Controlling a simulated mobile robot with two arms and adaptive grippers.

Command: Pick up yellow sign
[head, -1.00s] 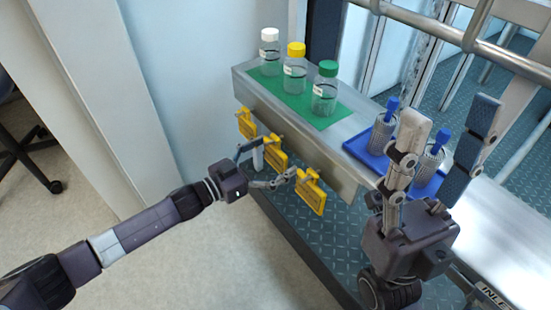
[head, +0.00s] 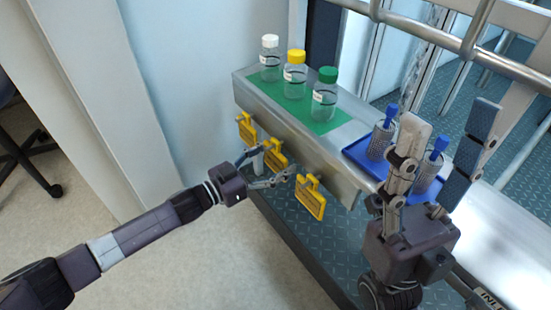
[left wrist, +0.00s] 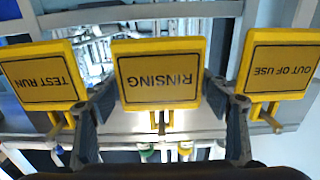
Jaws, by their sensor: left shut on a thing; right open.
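Three yellow signs hang in a row on the front face of a steel bench: a far one (head: 246,129), a middle one (head: 277,153) and a near one (head: 310,199). In the left wrist view they appear upside down as TEST RUN (left wrist: 43,75), RINSING (left wrist: 160,75) and OUT OF USE (left wrist: 280,73). My left gripper (head: 272,164) is shut on the middle RINSING sign, with a finger at each side edge. That sign still sits in line with the others at the bench front. My right gripper (head: 448,122) is open and empty, fingers pointing up, in front of the blue tray.
Bottles with white (head: 270,58), yellow (head: 295,75) and green (head: 325,94) caps stand on a green mat (head: 318,127). A blue tray (head: 362,158) holds cylinders with blue tops (head: 383,137). Steel rails (head: 440,35) cross the upper right. Open floor (head: 215,265) lies at left.

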